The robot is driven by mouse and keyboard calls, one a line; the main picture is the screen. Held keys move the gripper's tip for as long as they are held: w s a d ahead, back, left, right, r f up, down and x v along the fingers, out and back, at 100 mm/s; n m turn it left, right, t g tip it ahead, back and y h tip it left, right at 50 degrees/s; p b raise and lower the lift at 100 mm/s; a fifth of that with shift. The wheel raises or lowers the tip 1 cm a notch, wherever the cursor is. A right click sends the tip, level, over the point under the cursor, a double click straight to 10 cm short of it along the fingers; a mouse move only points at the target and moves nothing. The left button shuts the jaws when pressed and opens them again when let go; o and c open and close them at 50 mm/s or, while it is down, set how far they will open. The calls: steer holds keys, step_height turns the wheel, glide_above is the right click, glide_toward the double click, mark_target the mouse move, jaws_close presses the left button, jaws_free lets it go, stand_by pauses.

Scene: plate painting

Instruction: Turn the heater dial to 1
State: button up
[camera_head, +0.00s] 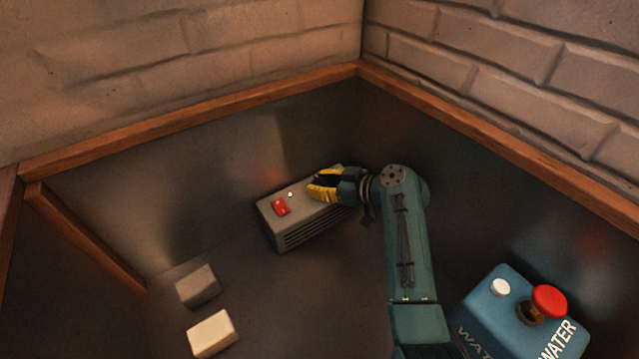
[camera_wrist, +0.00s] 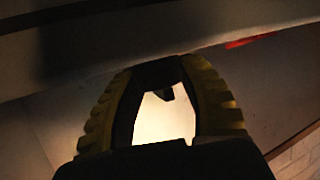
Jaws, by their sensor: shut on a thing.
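The heater (camera_head: 300,225) is a grey box with a slatted front, standing on the dark surface near the back corner. A red switch (camera_head: 281,207) and a small pale light (camera_head: 291,194) are on its top. My yellow-fingered gripper (camera_head: 318,188) is at the right part of the heater's top. In the wrist view its fingers (camera_wrist: 161,76) close around a dark piece, which appears to be the dial. The fingers hide most of the dial, and I cannot read its setting or any numbers.
A blue water box (camera_head: 485,305) with a red button (camera_head: 549,301) and a white knob (camera_head: 500,287) stands at the lower right. A grey block (camera_head: 198,287) and a cream block (camera_head: 212,333) lie at the lower left. Wooden-edged walls enclose the back.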

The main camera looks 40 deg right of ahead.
mark_target(319, 180)
steer(key=shift+f, duration=0.1)
steer(key=o, duration=1.2)
step_height(319, 180, up, 10)
steer(key=shift+r, duration=0.1)
